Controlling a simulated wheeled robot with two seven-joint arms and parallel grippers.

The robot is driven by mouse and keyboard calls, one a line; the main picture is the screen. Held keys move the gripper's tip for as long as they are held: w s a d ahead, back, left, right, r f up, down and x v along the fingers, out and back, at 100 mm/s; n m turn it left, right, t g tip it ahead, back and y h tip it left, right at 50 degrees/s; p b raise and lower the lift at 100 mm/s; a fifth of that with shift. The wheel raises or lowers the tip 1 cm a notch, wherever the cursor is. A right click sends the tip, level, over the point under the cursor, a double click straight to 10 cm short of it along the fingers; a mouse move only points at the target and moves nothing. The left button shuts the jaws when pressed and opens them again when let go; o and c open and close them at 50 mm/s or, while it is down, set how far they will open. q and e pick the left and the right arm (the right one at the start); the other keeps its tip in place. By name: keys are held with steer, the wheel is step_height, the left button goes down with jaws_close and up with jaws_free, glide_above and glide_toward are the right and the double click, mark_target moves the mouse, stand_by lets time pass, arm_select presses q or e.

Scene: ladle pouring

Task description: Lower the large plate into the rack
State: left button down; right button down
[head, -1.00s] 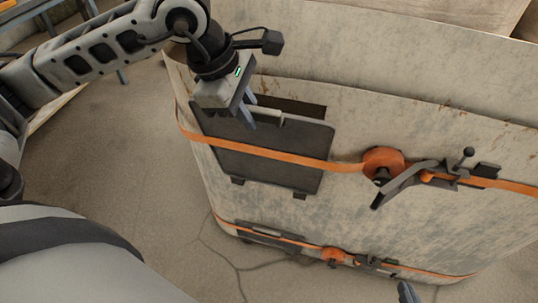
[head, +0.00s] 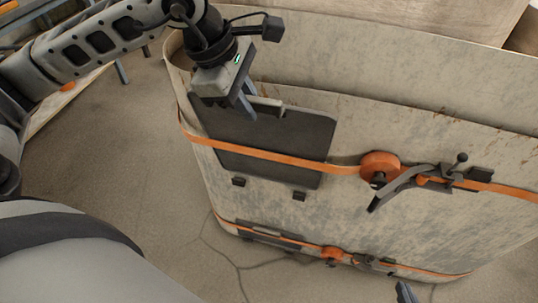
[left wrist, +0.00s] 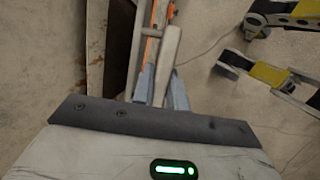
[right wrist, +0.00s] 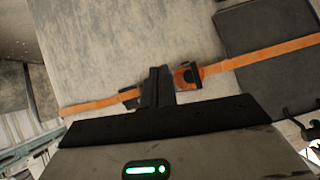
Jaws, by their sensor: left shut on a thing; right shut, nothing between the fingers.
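The large plate (head: 265,140) is a dark grey rectangle upright against the pale curved wall in the head view, with an orange strap (head: 275,158) crossing in front. My left gripper (head: 248,106) is shut on its top edge, where a lighter grip piece shows; in the left wrist view the fingers (left wrist: 161,92) close beside a pale bar (left wrist: 170,55). Two small dark brackets (head: 299,196) sit just below the plate, with a narrow gap. I cannot tell for sure which parts form the rack. My right gripper (head: 406,292) is shut and empty, low at the bottom edge; it also shows in the right wrist view (right wrist: 159,82).
The pale curved wall (head: 420,140) fills the middle and right. An orange reel (head: 380,166) and dark lever (head: 400,186) stand out right of the plate. A lower strap (head: 400,267) crosses near my right gripper. Bare floor (head: 100,150) lies to the left.

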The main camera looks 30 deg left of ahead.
arm_select(q)
step_height(320, 180, up, 4)
steer(key=shift+w+r+p, duration=0.15)
steer(key=shift+p, duration=0.95)
steer(key=shift+r+p, duration=0.95)
steer(key=shift+r, duration=0.4)
steer(key=shift+r+p, duration=1.15)
steer(key=shift+r, duration=0.5)
step_height(320, 180, up, 11)
steer(key=p, duration=0.4)
arm_select(e)
steer(key=shift+n+g+h, duration=0.3)
steer(key=shift+g+h, duration=0.1)
steer(key=shift+h, duration=0.1)
steer(key=shift+s+d+r, duration=0.2)
steer(key=shift+d+r, duration=0.1)
steer(key=shift+r, duration=0.35)
steer(key=shift+s+d+r, duration=0.25)
steer(key=shift+d+r, duration=0.05)
steer(key=shift+r, duration=0.4)
steer(key=shift+s+d+r, duration=0.2)
steer(key=shift+d+r, duration=0.1)
steer(key=shift+r, duration=0.35)
